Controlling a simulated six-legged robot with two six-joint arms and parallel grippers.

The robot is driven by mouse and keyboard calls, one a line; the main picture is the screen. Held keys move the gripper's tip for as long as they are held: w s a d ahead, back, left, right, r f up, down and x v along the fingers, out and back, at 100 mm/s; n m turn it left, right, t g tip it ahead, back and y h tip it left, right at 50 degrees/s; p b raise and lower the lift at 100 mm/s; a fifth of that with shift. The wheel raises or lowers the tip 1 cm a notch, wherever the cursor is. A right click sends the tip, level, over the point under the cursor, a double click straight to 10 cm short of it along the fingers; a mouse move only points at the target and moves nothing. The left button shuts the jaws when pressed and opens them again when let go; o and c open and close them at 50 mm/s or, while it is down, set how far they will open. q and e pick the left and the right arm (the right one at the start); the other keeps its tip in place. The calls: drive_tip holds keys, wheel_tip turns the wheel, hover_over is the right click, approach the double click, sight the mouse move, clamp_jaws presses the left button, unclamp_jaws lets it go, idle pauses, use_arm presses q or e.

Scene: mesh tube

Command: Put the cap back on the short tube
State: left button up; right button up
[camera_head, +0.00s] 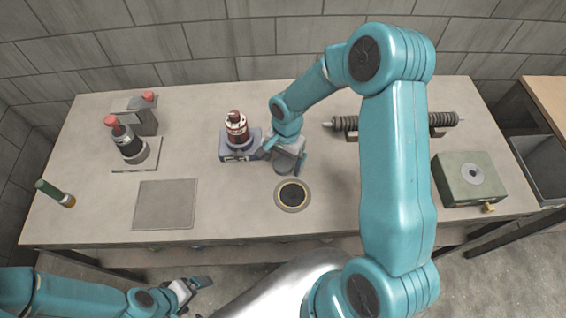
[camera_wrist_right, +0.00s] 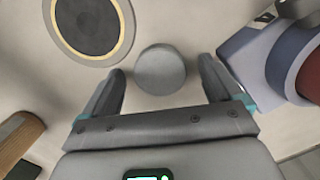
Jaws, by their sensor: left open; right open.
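A round grey disc, which looks like the cap (camera_wrist_right: 160,70), lies between the fingers of my right gripper (camera_wrist_right: 160,85) in the right wrist view. Gaps show on both sides of it, so the fingers are open around it. In the head view my right gripper (camera_head: 289,163) is low over the table and hides the disc. A short red, white and dark tube (camera_head: 236,130) stands upright in a blue-grey holder (camera_head: 238,154), just left of that gripper. My left gripper (camera_head: 192,290) is open and empty in front of the table.
A black disc with a pale ring (camera_head: 292,194) lies in front of my right gripper. A dark red-capped bottle (camera_head: 128,142), a green tube (camera_head: 54,192) and a grey mat (camera_head: 164,204) are left. A ribbed rod (camera_head: 343,123) and green box (camera_head: 469,180) are right.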

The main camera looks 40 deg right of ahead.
sight(283, 163)
drive_tip(key=c, duration=1.1)
wheel_tip(283, 163, up, 20)
drive_tip(key=shift+r+b, duration=0.1)
drive_tip(key=shift+b, duration=0.45)
